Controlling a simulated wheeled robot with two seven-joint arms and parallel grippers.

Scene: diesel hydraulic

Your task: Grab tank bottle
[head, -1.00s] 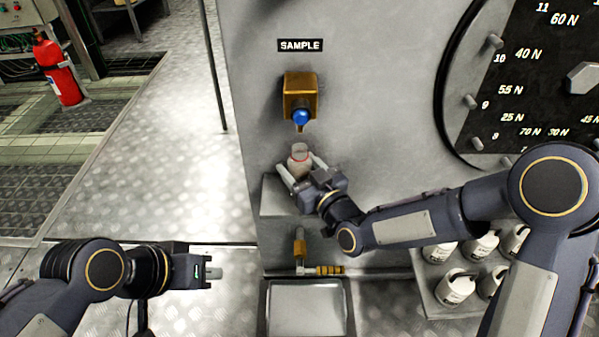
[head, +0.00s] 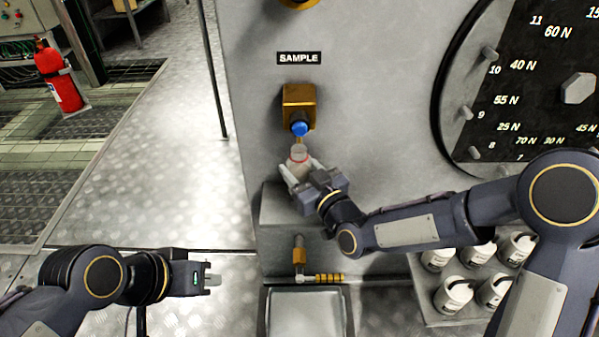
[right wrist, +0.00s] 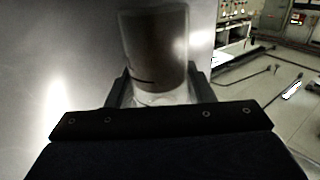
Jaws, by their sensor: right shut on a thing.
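My right gripper (head: 298,176) is shut on the bottle, one finger on each side. In the right wrist view the bottle (right wrist: 155,50) shows a brownish, dark content between the fingers (right wrist: 157,90). The bottle is just above or on the grey ledge (head: 285,205); I cannot tell whether it touches. My left gripper (head: 211,281) is empty at the lower left, its fingers seeming together.
Several white bottles (head: 455,295) stand in a tray at the lower right, under my right arm. A metal tray (head: 306,312) and a small brass valve (head: 299,252) lie below the ledge. A large dial (head: 530,80) is at the right. A red extinguisher (head: 60,78) stands far left.

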